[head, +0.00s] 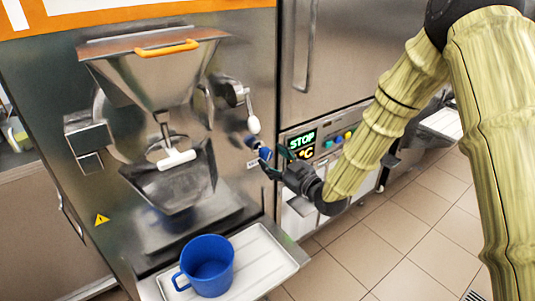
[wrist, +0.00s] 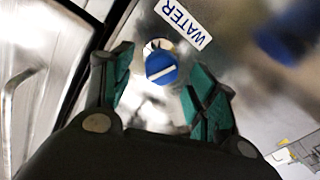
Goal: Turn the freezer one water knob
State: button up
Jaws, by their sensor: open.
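The water knob is a small blue round knob with a white bar; in the wrist view the knob (wrist: 162,68) sits between and just beyond my open fingers, beside a white label (wrist: 184,22) reading WATER. In the head view the blue knob (head: 265,153) is on the right edge of the freezer front (head: 235,185), partly covered by my fingers. My gripper (head: 270,163) is open and faces the knob from the right. In the wrist view my gripper (wrist: 160,92) has teal finger pads on either side of the knob, with visible gaps. I cannot tell the exact depth between them.
A white-knobbed lever (head: 253,124) hangs just above the water knob. A blue mug (head: 208,264) stands on a white tray (head: 282,262) below. A panel with a STOP display (head: 302,141) and coloured buttons is close to my gripper. Tiled floor lies open at the right.

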aim_at(269, 156)
jog(key=shift+x, duration=2.1)
jog(key=shift+d, duration=0.1)
jog(key=c, duration=1.1)
